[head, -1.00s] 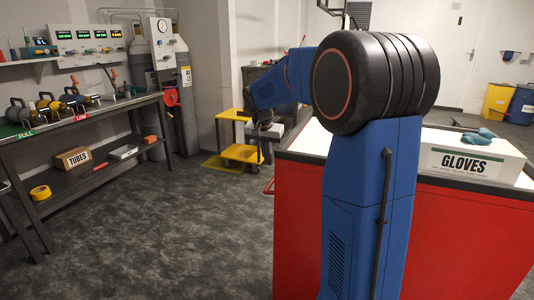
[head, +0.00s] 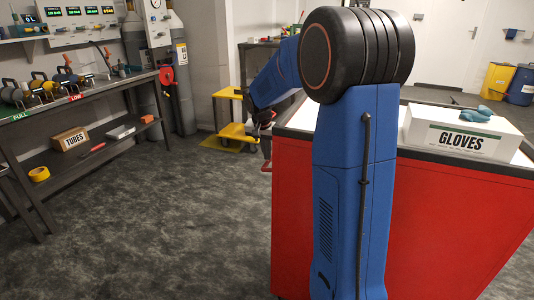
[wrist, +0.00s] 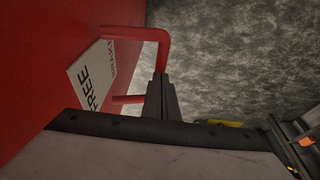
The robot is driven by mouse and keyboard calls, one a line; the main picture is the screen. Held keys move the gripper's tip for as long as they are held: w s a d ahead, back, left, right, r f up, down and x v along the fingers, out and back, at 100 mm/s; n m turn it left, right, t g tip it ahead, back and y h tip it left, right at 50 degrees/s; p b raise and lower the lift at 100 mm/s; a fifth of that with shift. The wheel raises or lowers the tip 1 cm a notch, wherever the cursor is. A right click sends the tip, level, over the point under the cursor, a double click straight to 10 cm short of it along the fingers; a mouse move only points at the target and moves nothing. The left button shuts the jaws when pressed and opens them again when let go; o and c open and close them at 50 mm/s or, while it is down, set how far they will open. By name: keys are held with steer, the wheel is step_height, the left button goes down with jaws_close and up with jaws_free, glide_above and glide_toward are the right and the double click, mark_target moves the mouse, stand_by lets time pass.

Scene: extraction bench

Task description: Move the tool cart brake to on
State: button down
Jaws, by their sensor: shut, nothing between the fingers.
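The tool cart (head: 400,225) is the red cabinet with a pale top at the right of the head view. In the wrist view its red side (wrist: 50,65) carries a white label (wrist: 88,75) reading FREE and BRAKE. A red bent bar (wrist: 150,34) stands out from that side, with a second red stub (wrist: 127,99) below it. The fingers of my gripper (wrist: 161,78) are shut and empty, overlapping the bar's outer end. I cannot tell whether they touch it. In the head view my gripper (head: 262,125) is small and dark by the cart's left edge. The brake setting is unclear.
A gloves box (head: 465,135) stands on the cart top. A yellow trolley (head: 232,132) is behind my gripper. A dark workbench (head: 90,104) with a lower shelf runs along the left wall. The grey floor (head: 160,225) between bench and cart is clear.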

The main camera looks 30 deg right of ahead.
steer(key=shift+f, duration=0.1)
steer(key=shift+w+a+f+g+h, duration=0.1)
steer(key=shift+w+f+g+h, duration=0.05)
steer(key=shift+f+g+h, duration=0.2)
steer(key=shift+f, duration=0.5)
steer(key=w+v, duration=0.1)
steer(key=v, duration=1.3)
steer(key=shift+w, duration=0.5)
